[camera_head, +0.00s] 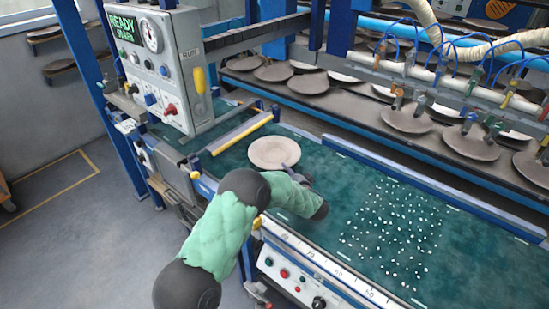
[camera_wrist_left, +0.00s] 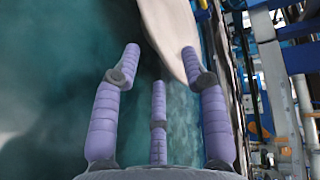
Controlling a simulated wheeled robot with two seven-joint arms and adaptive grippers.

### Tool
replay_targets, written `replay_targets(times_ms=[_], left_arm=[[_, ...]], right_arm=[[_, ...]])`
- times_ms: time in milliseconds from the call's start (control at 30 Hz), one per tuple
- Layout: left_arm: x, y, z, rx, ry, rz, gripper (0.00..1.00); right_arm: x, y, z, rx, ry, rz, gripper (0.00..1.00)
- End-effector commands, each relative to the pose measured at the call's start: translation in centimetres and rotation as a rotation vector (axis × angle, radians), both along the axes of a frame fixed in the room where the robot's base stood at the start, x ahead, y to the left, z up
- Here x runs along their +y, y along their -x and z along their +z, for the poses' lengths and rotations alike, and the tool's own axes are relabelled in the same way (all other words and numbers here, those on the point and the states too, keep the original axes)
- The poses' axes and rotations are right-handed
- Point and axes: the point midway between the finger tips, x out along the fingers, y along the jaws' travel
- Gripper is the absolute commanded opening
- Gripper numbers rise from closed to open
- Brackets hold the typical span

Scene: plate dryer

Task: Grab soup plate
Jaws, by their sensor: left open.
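The soup plate (camera_head: 274,152), pale beige and round, lies on the green work surface in the middle of the head view. Its near edge is partly covered by my left gripper (camera_head: 292,172), which is mostly hidden behind my own green-sleeved arm. In the left wrist view, the plate (camera_wrist_left: 172,28) reaches in from the top between the outer fingers. The purple three-fingered left gripper (camera_wrist_left: 158,62) is open there. Its right fingertip overlaps the plate's rim; I cannot tell whether they touch. My right gripper is not in view.
A control box (camera_head: 160,70) with a green display stands at the back left. A yellow bar (camera_head: 240,133) lies left of the plate. Several other plates (camera_head: 407,119) sit on the dryer rack behind. White dots (camera_head: 395,235) mark the otherwise clear green surface (camera_head: 480,262) at right.

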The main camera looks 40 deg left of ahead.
Motion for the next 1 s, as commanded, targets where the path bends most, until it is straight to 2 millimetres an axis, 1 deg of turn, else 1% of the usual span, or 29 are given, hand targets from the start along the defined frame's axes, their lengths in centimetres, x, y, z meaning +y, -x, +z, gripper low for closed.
replay_targets(times_ms=[33,200,333,433,667,700,767,800,833,967,1000], left_arm=[[0.5,-0.2,-0.4,-0.001,-0.001,0.002,0.44],[2.1,-1.4,-1.1,-0.001,0.0,0.001,0.44],[3.4,-2.2,-1.3,0.0,0.0,0.002,0.44],[3.7,-2.5,-1.3,0.0,0.0,0.0,0.44],[3.8,-2.5,-1.2,0.001,-0.001,0.0,0.44],[3.8,-2.5,-1.2,0.001,-0.001,0.0,0.33],[3.8,-2.5,-1.2,0.001,-0.001,0.0,0.16],[3.8,-2.5,-1.2,0.001,-0.001,0.0,0.05],[3.8,-2.5,-1.2,0.001,-0.001,0.0,0.0],[3.8,-2.5,-1.2,0.0,0.0,0.0,0.0],[3.8,-2.6,-0.9,-0.006,-0.004,0.001,0.0]], right_arm=[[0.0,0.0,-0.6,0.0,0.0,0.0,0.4],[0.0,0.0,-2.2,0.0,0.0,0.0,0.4],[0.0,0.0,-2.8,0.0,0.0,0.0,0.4],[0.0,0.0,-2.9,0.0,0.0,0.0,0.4],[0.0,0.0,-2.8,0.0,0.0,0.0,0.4],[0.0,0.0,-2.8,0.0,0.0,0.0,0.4],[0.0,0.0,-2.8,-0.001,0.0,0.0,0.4],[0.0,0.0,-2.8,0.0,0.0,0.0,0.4],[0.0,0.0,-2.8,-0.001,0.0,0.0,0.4],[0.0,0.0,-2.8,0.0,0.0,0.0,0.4],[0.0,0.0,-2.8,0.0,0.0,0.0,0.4]])
